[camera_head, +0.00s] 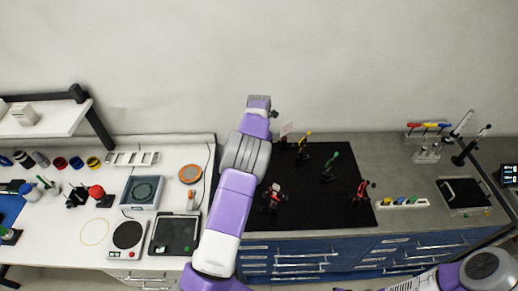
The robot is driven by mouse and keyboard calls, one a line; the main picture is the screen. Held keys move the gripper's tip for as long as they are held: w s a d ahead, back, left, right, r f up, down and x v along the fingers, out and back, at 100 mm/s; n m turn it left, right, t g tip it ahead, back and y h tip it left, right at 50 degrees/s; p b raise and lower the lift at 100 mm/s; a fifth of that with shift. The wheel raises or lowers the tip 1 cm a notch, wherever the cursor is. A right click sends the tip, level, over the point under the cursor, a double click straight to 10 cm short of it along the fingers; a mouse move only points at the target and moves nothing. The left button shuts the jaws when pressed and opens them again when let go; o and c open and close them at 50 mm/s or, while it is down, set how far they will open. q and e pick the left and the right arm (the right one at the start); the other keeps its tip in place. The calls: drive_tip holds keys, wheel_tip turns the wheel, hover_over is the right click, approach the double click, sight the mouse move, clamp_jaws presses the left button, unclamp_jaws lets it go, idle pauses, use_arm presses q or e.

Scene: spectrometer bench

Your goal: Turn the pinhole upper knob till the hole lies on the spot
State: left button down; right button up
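Several small optical mounts stand upright on a black breadboard (315,215). They include a red and black mount (272,197) at the left, a yellow-topped mount (304,146) at the back, a green-topped mount (329,164) in the middle and a red mount (361,191) at the right. A pale card (287,129) stands at the back left. I cannot tell which mount is the pinhole; its knob, hole and spot are too small to make out. My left arm reaches over the board's left edge, its gripper (275,114) mostly hidden near the card. My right gripper is out of view.
A white bench at the left holds a balance (127,236), a dark-topped device (175,234) and an orange disc (190,173). Right of the board are a white rack (402,203) and a black pad (463,193). The grey worktop between is mostly clear.

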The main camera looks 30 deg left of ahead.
use_arm(q)
drive_tip(key=shift+s+f, duration=0.1)
drive_tip(key=shift+f, duration=0.1)
drive_tip(key=c, duration=1.1)
unclamp_jaws()
drive_tip(key=shift+o, duration=0.2)
drive_tip(key=shift+r, duration=0.1)
wheel_tip(320, 180, up, 8)
drive_tip(key=shift+f+b, duration=0.2)
drive_tip(key=shift+b, duration=0.1)
